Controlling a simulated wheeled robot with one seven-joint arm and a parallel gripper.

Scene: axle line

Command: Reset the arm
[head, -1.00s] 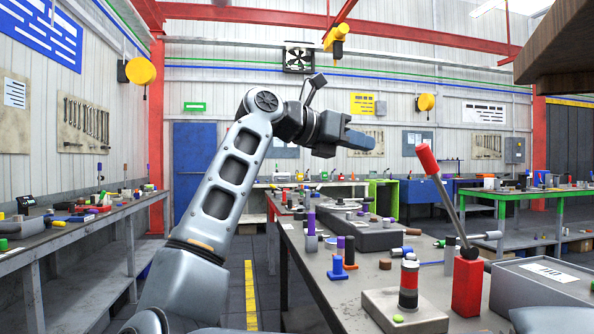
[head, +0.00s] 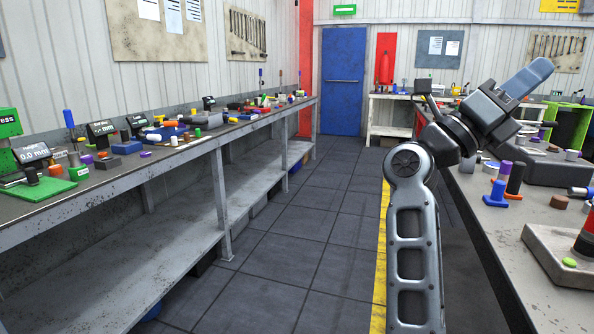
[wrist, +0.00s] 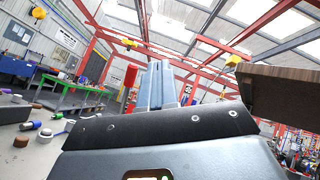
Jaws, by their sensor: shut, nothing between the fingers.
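My arm shows at the right of the head view, its grey link upright and bent at the elbow. My gripper (head: 530,78) is at its end, pointing up and to the right above the right-hand workbench (head: 478,218). Its blue-grey fingers are together with nothing between them. In the wrist view the shut fingers (wrist: 157,88) point up toward the roof beams, and no object touches them.
A long workbench (head: 170,160) with gauges and many small parts runs along the left wall. The tiled floor (head: 300,225) between the benches is clear up to a blue door (head: 342,80). In the wrist view a brown overhanging block (wrist: 285,95) is at the right.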

